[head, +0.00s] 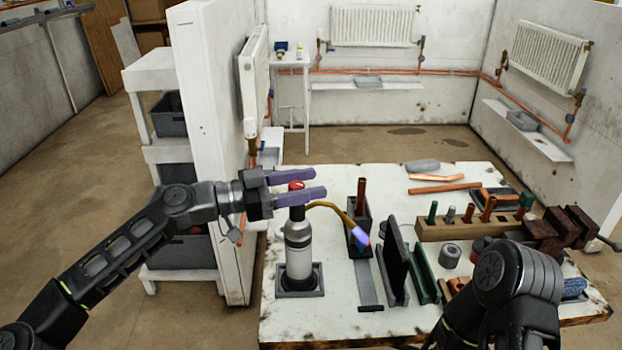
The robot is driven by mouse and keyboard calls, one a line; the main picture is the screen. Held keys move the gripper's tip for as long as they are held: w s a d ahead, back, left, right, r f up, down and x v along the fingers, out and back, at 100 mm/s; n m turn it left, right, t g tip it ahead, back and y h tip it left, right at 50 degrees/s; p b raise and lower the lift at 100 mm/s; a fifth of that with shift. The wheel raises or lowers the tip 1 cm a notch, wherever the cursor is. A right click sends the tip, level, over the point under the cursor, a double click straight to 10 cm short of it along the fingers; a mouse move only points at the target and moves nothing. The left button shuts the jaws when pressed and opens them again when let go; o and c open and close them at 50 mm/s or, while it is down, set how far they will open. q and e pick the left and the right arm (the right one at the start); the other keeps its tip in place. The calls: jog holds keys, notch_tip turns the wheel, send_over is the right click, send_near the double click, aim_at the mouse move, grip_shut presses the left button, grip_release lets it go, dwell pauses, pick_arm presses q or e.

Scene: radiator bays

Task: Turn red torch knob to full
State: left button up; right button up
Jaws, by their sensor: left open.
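The torch is a grey-white bottle (299,250) standing upright in a dark square holder at the left of the workbench. Its red knob (296,185) is on top. A brass neck curves right from the top to a tip with a blue-violet flame (360,235). My left gripper (321,182) comes in from the left with its purple fingers open, one on each side of the red knob in the picture. I cannot tell whether they touch it. The lower finger hides part of the torch top. My right arm shows at the lower right; its gripper is not seen.
The workbench (340,330) holds a dark stand with a copper tube (361,195), upright dark and green plates, a wooden rack (470,228) of tubes, and a brown vise (560,225). A white partition (205,120) stands close behind my left arm.

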pick_arm(q)
jog(key=shift+w+d, duration=0.15)
jog(key=shift+d, duration=0.3)
jog(key=shift+c, duration=0.2)
grip_shut()
